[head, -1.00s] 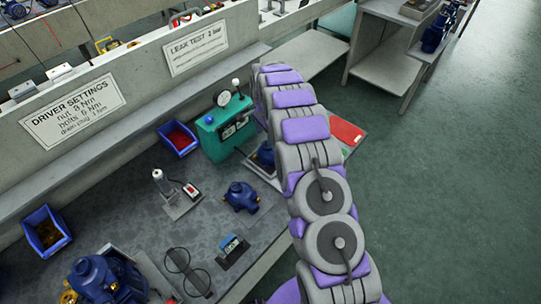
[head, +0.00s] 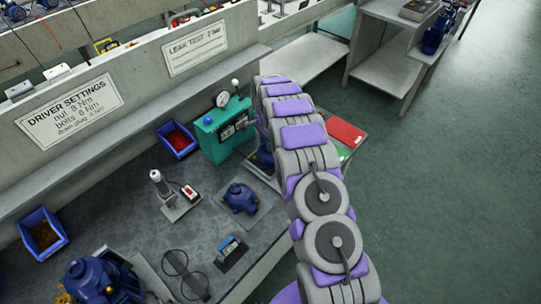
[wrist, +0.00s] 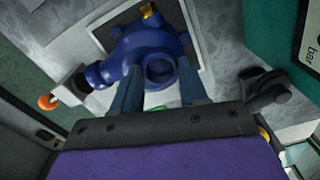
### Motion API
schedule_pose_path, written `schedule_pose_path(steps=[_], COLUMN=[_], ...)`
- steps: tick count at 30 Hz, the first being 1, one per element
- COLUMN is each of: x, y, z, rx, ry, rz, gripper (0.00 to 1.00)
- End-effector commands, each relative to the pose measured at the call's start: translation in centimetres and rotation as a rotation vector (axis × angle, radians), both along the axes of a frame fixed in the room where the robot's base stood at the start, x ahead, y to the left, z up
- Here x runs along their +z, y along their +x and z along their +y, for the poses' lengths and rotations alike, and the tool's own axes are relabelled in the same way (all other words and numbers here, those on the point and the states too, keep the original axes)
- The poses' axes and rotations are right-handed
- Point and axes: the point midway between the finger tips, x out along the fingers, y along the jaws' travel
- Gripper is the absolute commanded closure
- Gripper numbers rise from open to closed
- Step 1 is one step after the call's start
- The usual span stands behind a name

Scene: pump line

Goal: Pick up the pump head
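A blue pump head (wrist: 155,45) with a brass-coloured fitting fills the upper middle of the wrist view, over a grey square plate. In the head view a blue part (head: 265,157) beside the green tester is mostly hidden by my arm; it appears to be the same one. My gripper (wrist: 160,92) has its two fingers apart, one on each side of the round port on the near side of the pump head. I cannot tell whether they touch it. The gripper is hidden in the head view. Another blue pump part (head: 240,198) sits on a grey pad on the bench.
The green leak tester (head: 222,130) with gauge stands close to my arm. A red panel (head: 345,132) lies beyond the arm. Blue bins (head: 178,139), a small stand (head: 165,188), glasses (head: 185,272) and a larger blue pump (head: 95,280) occupy the bench. Floor at right is clear.

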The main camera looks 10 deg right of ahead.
Motion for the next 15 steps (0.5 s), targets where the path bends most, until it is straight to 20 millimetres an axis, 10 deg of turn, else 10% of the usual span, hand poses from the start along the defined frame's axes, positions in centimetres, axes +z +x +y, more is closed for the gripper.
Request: schedule_pose_path(steps=[15], x=[0.10], y=[0.21], z=[-0.04], rx=[0.000], ry=[0.000], rz=[-0.005], gripper=[0.96])
